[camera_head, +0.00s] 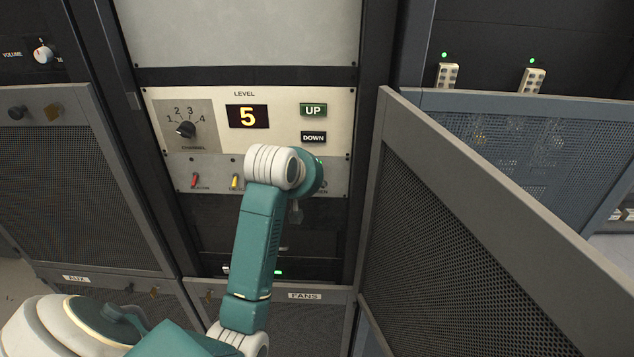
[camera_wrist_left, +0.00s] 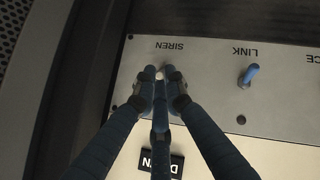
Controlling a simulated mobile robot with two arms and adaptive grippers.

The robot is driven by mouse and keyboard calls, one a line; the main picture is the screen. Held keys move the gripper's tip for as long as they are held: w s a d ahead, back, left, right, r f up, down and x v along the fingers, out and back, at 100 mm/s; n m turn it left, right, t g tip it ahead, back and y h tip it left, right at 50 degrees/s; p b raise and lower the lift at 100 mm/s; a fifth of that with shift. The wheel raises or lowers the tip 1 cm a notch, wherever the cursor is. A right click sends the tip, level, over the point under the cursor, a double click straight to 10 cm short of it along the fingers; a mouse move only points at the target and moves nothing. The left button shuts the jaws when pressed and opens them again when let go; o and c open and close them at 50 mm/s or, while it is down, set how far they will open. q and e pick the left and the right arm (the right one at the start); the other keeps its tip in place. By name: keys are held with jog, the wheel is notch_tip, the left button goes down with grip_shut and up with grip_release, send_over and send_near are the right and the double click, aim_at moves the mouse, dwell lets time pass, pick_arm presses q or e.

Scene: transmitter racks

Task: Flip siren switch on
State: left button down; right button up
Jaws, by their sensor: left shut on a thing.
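The siren switch (camera_wrist_left: 160,75) shows only as a small pale tip under the SIREN label in the left wrist view, where the panel appears upside down. The fingers of my left gripper (camera_wrist_left: 160,81) are closed around this tip. Most of the lever is hidden between the fingers, so I cannot tell which way it is set. In the head view my left arm's wrist covers the right part of the switch strip (camera_head: 215,176) and hides the siren switch. My right gripper is in neither view.
A blue LINK switch (camera_wrist_left: 248,76) stands beside the siren switch. Red (camera_head: 194,181) and yellow (camera_head: 235,181) switches are farther left on the strip. The DOWN button (camera_head: 313,137) is just above my wrist. An open mesh door (camera_head: 470,240) stands close to its right.

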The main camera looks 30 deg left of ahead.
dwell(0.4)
pick_arm(q)
jog(key=c, duration=1.8)
grip_release()
jog(key=shift+c, duration=0.2)
jog(key=shift+r, duration=0.1)
jog(key=v, duration=0.8)
